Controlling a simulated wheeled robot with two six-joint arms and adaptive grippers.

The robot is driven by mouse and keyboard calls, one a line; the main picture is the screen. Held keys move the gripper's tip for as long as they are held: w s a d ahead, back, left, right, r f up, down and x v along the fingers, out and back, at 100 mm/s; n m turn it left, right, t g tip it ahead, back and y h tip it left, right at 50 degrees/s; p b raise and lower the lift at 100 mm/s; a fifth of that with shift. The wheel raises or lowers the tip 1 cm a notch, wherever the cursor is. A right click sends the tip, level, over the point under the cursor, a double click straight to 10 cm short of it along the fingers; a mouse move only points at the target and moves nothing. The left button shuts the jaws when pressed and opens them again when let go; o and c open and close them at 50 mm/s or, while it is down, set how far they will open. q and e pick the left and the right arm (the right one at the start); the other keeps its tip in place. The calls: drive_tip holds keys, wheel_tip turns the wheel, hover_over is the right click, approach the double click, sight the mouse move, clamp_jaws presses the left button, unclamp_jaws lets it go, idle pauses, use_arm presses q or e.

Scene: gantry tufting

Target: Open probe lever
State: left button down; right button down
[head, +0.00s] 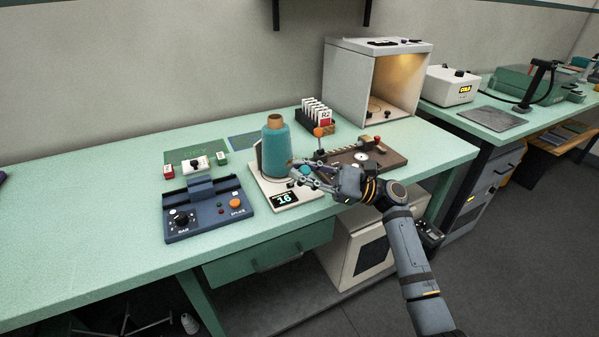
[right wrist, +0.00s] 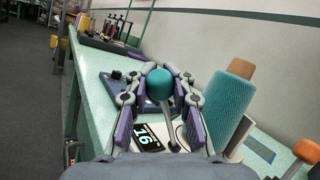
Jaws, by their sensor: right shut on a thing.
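The teal ball knob (right wrist: 160,84) of a metal lever stands between the fingers of my right gripper (right wrist: 160,72) in the right wrist view. My right gripper (head: 298,170) is shut on this knob, at the right side of a white device whose display (head: 284,199) reads 16. The lever's shaft (right wrist: 172,130) runs down from the knob toward the device. In the head view the fingers mostly hide the knob and the lever. A teal yarn cone (head: 276,148) stands upright on the device, beside the gripper; it also shows in the wrist view (right wrist: 229,105). My left gripper is not in view.
A blue splicer-like unit (head: 208,208) sits left of the device. A brown board (head: 380,158) with an orange-ball lever (head: 319,132) lies right of it. A card holder (head: 320,118) and a lit grey booth (head: 343,85) stand behind. The green table (head: 90,220) is clear at left.

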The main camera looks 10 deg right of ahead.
drive_tip(key=c, duration=1.6)
unclamp_jaws()
drive_tip(key=o, duration=0.5)
drive_tip(key=shift+d, duration=0.3)
drive_tip(key=shift+c, duration=0.2)
drive_tip(key=shift+a, duration=0.1)
drive_tip(key=v, duration=1.2)
